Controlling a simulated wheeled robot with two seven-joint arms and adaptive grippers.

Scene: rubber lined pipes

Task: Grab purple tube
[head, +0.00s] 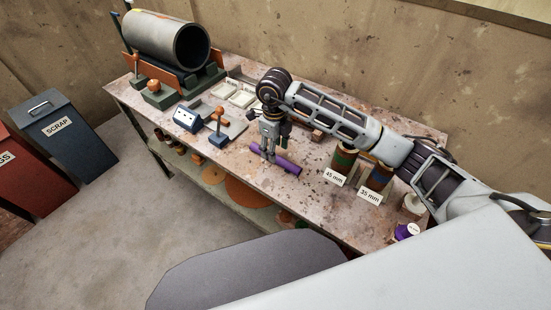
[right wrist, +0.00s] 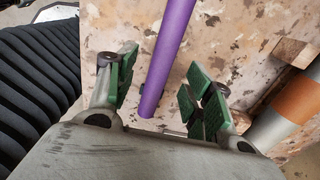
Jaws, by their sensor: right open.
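The purple tube (head: 275,163) lies on the workbench (head: 245,179) near its front edge. My right gripper (head: 268,157) points down over the left part of the tube. In the right wrist view the purple tube (right wrist: 167,58) runs from the top edge down to between the green finger pads of the right gripper (right wrist: 158,92). The pads stand apart on either side of the tube, and I see no contact. My left gripper is not in view.
Holders labelled 45 mm (head: 335,176) and 35 mm (head: 371,195) stand to the right. A large grey pipe (head: 168,40) rests in a cradle at the back left. A blue box (head: 187,119) and an orange-handled clamp (head: 219,125) are left of the gripper.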

